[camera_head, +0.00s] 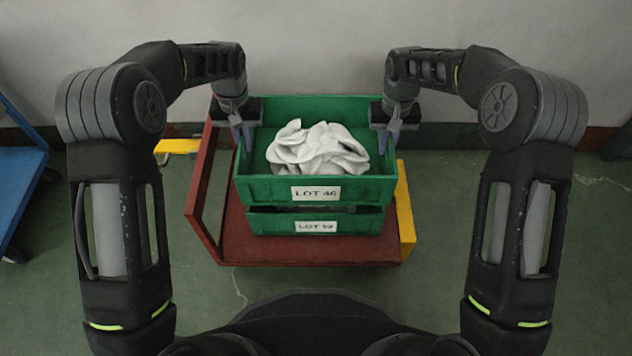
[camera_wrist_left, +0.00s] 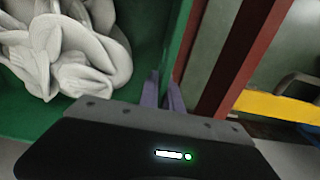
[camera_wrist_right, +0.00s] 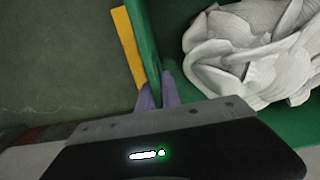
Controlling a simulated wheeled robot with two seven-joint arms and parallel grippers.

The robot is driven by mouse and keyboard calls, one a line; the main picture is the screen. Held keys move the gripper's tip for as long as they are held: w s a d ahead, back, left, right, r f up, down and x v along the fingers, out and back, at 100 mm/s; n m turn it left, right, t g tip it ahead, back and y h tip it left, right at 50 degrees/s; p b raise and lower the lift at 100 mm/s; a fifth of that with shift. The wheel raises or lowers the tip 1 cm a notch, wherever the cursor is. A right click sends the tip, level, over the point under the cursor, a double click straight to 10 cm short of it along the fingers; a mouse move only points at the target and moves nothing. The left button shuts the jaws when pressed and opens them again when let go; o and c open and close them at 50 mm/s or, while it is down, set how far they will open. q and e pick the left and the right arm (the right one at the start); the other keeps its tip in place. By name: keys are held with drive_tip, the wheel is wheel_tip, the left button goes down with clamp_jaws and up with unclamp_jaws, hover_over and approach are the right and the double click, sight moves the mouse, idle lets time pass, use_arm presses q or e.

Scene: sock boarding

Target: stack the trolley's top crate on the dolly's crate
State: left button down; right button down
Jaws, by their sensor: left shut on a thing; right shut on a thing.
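The upper green crate (camera_head: 260,188), labelled LOT 46, holds grey-white socks (camera_head: 318,150). It is above a second green crate (camera_head: 265,222), labelled LOT 52, which sits on a red platform (camera_head: 290,252). A dark gap shows between the crates at the front; I cannot tell whether they touch. My left gripper (camera_head: 243,135) is shut on the upper crate's left wall, also seen in the left wrist view (camera_wrist_left: 181,45). My right gripper (camera_head: 391,135) is shut on its right wall, which shows in the right wrist view (camera_wrist_right: 146,45). Most of the lower crate is hidden.
The red platform has a raised red side (camera_head: 203,195) at left and a yellow part (camera_head: 405,215) at right. A blue cart (camera_head: 20,180) stands at the far left edge. Another yellow part (camera_head: 178,146) shows behind left. A wall closes the back; green floor lies clear at right.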

sight(247, 154)
use_arm(q)
drive_tip(key=shift+a+f, duration=0.1)
drive_tip(key=shift+f, duration=0.1)
use_arm(e)
drive_tip(key=shift+f, duration=0.2)
